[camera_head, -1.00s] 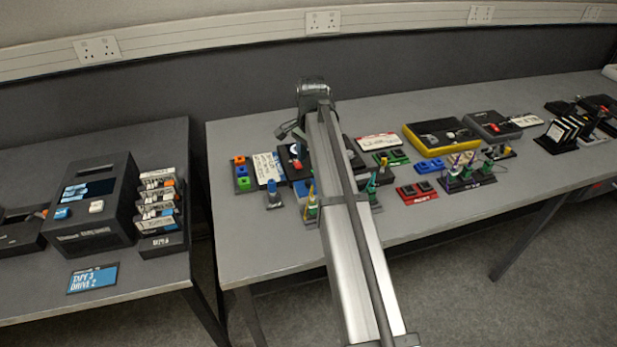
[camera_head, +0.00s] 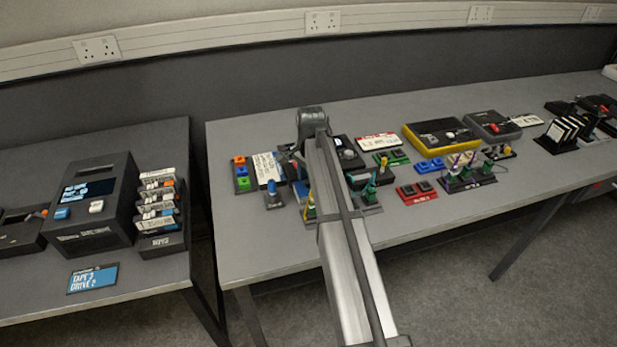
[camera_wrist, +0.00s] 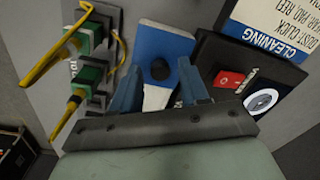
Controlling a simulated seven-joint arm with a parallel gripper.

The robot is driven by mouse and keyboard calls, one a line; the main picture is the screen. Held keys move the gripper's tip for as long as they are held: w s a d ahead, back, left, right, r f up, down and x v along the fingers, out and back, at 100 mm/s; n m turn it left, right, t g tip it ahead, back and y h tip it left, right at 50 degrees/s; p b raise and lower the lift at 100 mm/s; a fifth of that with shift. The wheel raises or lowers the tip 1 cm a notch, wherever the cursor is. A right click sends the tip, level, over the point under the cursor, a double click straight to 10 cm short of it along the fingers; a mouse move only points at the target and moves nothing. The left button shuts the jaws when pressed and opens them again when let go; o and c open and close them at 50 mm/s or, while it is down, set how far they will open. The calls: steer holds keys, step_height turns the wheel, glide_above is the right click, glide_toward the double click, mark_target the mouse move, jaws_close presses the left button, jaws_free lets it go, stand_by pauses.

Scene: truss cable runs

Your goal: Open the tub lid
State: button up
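In the wrist view, a blue and white tub lid (camera_wrist: 176,45) with a round black knob (camera_wrist: 160,69) lies ahead of my gripper. My gripper (camera_wrist: 160,72) has two blue fingers, spread apart and empty. The knob appears between the fingertips in the picture, with gaps on both sides; I cannot tell how far above it they are. The lid looks seated flat, its near part hidden by the fingers and gripper body. In the head view, my arm hides the fingers and most of the tub.
A black device with a red switch (camera_wrist: 228,79) and white dial is close at the right in the wrist view. Green connectors with yellow cables (camera_wrist: 88,38) stand close at the left. In the head view, a yellow-edged black case (camera_head: 440,135) lies further right.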

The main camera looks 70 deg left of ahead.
jaws_close()
stand_by(0.3)
steer(key=w, duration=0.7)
steer(key=shift+o, duration=0.7)
jaws_free()
steer(key=shift+r, duration=0.1)
